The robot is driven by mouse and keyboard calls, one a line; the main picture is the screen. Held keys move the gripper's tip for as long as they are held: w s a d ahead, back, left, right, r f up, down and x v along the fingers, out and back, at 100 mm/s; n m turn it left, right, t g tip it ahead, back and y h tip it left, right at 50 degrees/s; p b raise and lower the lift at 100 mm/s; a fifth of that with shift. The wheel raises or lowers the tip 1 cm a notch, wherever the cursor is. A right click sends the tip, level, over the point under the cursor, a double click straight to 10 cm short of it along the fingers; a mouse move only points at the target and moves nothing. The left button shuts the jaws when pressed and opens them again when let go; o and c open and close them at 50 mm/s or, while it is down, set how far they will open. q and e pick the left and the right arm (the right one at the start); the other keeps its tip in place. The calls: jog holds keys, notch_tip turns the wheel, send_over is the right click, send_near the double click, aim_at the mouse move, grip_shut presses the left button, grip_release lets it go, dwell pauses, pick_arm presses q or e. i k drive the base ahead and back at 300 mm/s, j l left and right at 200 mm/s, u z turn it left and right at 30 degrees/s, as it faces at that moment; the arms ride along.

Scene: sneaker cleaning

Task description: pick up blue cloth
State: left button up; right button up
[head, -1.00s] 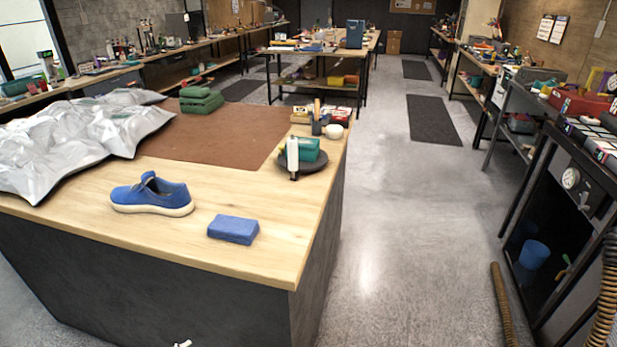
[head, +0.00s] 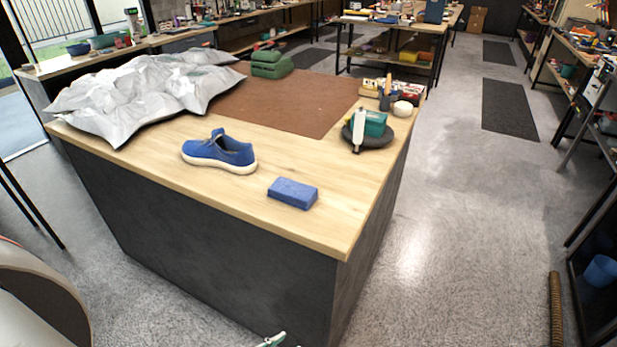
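The blue cloth (head: 293,193) is a folded, block-like blue piece. It lies flat on the light wood top of the near workbench (head: 330,222), close to its front edge in the head view. A blue sneaker (head: 220,152) with a cream sole stands just left of it. Nothing touches the cloth.
A dark round dish (head: 368,138) holding a teal item stands at the bench's right side. Floor is open to the right. A curved pale object (head: 40,300) fills the lower left corner.

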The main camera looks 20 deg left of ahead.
aim_at(292, 192)
jog(key=k+j+u, duration=0.1)
jog(key=j, duration=0.75)
jog(key=j+u, duration=0.1)
jog(key=j, duration=0.75)
jog(key=k, duration=0.1)
